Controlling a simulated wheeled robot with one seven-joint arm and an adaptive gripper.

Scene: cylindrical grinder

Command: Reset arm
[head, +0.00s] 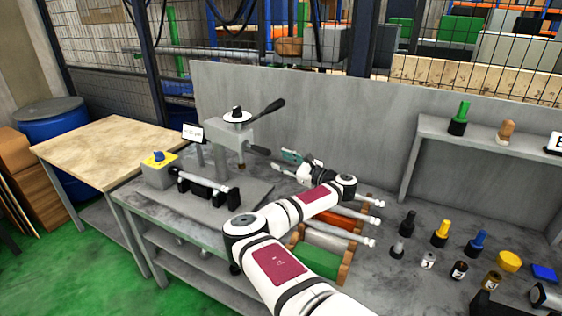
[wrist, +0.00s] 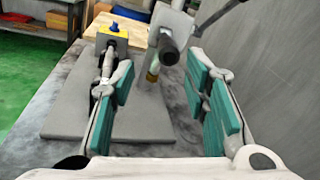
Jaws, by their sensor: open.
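My white arm with dark red panels reaches from the bottom of the head view across the grey workbench. My gripper (head: 285,163) is at its far end, to the right of the grinder (head: 236,130). In the wrist view my gripper (wrist: 165,100) is open, with its teal finger pads wide apart and nothing between them. The grinder's dark round nose (wrist: 169,50) shows beyond and between the fingers. The left finger partly hides that area in the wrist view.
A control box (head: 158,172) with a yellow top and blue knob stands left of the grinder. Several small bottles and tools, including a yellow one (head: 440,232), stand at right. A grey panel (head: 320,110) closes the back.

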